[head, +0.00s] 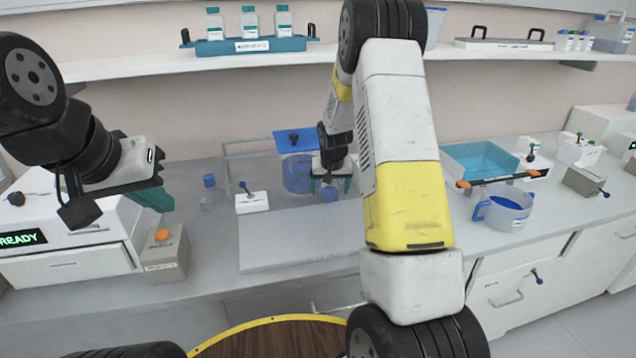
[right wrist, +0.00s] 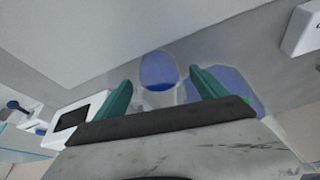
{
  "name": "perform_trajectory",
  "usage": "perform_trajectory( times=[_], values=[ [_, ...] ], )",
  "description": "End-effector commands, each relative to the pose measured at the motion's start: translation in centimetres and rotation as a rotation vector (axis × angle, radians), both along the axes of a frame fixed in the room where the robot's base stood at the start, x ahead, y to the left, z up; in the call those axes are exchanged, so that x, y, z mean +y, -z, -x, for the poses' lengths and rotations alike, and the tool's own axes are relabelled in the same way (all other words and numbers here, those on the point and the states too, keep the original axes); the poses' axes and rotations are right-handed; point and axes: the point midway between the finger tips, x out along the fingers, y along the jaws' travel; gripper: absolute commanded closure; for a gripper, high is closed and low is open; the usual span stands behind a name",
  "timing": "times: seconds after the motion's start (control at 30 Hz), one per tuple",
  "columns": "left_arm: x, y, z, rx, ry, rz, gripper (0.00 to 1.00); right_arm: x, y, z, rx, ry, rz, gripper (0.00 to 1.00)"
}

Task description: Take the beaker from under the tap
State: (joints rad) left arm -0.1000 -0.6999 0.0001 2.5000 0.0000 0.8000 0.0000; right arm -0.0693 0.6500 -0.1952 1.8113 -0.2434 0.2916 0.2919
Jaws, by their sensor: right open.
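A small clear beaker with blue liquid (head: 329,195) stands on the bench in the head view, in front of a larger blue-filled vessel (head: 296,174). My right gripper (head: 331,184) is above and around it in the picture, its teal fingers apart. In the right wrist view, the beaker (right wrist: 158,70) shows between and beyond the open fingers of my right gripper (right wrist: 160,78); I see no contact. The larger vessel (right wrist: 228,85) is partly behind the right finger there. The tap is not clearly visible. My left gripper (head: 150,196) hangs empty over the left bench; its finger gap is unclear.
A blue-capped bottle (head: 208,190) and a small white device (head: 251,202) stand left of the vessel. A shelf (head: 150,68) runs above.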

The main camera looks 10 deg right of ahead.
Motion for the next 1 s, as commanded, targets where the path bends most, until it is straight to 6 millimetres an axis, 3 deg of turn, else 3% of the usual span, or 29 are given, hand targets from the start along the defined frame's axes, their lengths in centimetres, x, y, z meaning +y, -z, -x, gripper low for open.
perform_trajectory(
  times=[0.07,0.4,0.77,1.0],
  values=[
    [0.0,0.0,0.0,0.000,0.000,0.000,1.00,0.0,0.0,0.0,0.000,0.000,0.000,0.19],
    [0.0,0.0,0.0,0.000,0.000,0.000,1.00,0.0,-0.1,0.0,-0.001,0.000,0.000,0.84],
    [0.0,0.0,0.0,0.000,0.000,0.000,1.00,0.0,-0.7,0.0,-0.003,0.000,0.000,0.84],
    [0.0,0.0,0.0,0.000,0.000,0.000,1.00,0.0,-3.6,-0.1,-0.004,0.000,0.000,0.84]
  ],
)
